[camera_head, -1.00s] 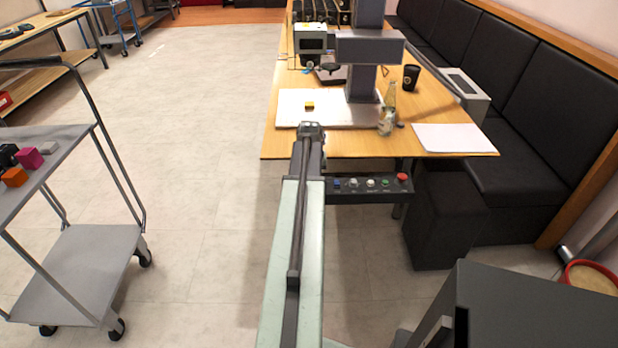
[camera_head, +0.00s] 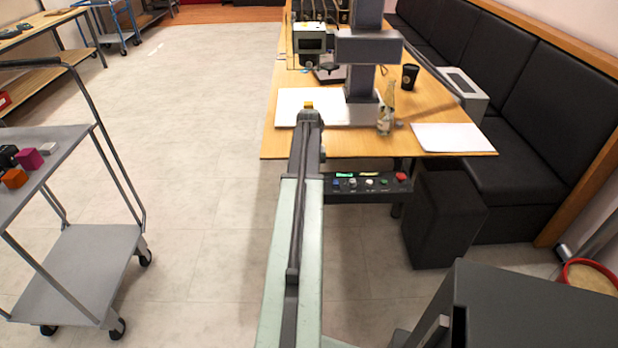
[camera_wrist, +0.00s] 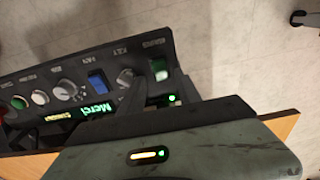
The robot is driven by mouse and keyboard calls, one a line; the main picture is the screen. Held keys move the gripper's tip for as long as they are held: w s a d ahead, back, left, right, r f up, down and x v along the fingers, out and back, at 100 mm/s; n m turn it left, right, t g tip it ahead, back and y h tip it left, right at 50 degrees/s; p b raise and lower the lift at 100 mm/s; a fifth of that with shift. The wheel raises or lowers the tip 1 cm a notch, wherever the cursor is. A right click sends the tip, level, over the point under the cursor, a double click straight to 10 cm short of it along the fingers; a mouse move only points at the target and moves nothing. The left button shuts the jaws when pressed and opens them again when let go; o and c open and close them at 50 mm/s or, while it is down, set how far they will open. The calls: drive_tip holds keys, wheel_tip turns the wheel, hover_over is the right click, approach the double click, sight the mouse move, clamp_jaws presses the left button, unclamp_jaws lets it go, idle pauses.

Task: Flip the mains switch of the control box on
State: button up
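The dark control box (camera_head: 405,187) hangs under the front edge of the table, with green lit displays in the head view. In the wrist view its panel (camera_wrist: 60,70) appears upside down, with lit text, knobs and buttons. A rocker switch (camera_wrist: 159,70) at the panel's right end there glows green; its label is too blurred to read surely. I take it for the mains switch; my arm hides that end in the head view. My gripper (camera_head: 310,118) is above the box's left end in the head view.
The wooden table (camera_head: 460,143) carries the laser marker (camera_head: 368,50), a white plate (camera_head: 285,105) with a yellow block (camera_head: 309,104), a bottle (camera_head: 386,110), a black cup (camera_head: 410,77) and paper (camera_head: 451,137). A black stool (camera_head: 440,222) stands right of the box.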

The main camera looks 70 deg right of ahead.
wheel_tip(320, 180, up, 8)
drive_tip(key=p, duration=0.7)
drive_tip(key=shift+a+p, duration=0.25)
drive_tip(key=shift+p, duration=0.15)
drive_tip(key=shift+f, duration=0.1)
